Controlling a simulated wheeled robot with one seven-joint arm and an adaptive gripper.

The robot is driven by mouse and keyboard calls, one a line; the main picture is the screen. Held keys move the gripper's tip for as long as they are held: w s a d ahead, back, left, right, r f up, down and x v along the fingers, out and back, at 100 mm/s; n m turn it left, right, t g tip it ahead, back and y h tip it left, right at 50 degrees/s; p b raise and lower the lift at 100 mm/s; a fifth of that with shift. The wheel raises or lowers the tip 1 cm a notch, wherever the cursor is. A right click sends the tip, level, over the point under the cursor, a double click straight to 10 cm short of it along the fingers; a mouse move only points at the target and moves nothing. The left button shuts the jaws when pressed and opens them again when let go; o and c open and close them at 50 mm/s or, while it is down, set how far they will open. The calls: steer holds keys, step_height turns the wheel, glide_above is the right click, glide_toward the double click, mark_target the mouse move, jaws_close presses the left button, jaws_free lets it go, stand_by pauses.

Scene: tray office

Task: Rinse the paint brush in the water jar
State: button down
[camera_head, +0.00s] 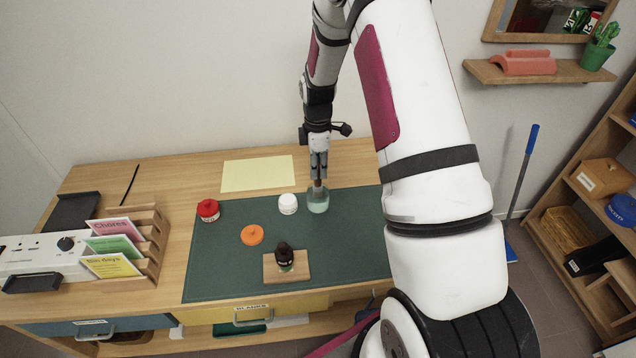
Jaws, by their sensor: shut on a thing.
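My gripper (318,171) points down over the back right part of the green mat. It is shut on the paint brush (317,184), of which only a short dark part shows below the fingers. The water jar (318,203) stands on the mat directly under my gripper, with pale greenish water in it. The brush reaches down to the jar's mouth. Its lower end seems to be inside the jar, but I cannot tell whether the bristles touch the water.
On the green mat (215,270) are a white-lidded jar (288,204), a red-lidded jar (208,210), an orange lid (252,235) and a dark bottle on a wooden block (272,277). A yellow sheet (258,173) lies behind. A card rack (150,245) stands left.

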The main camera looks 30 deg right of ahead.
steer(key=shift+r+p, duration=0.75)
steer(key=shift+r, duration=2.45)
steer(key=shift+r, duration=0.1)
steer(key=shift+r+p, duration=0.45)
steer(key=shift+r, duration=1.45)
steer(key=a+f+m, duration=0.2)
steer(key=a+m, duration=1.1)
steer(key=a, duration=0.1)
steer(key=shift+s+a+f, duration=0.15)
steer(key=shift+s+a, duration=0.2)
steer(key=shift+s, duration=0.05)
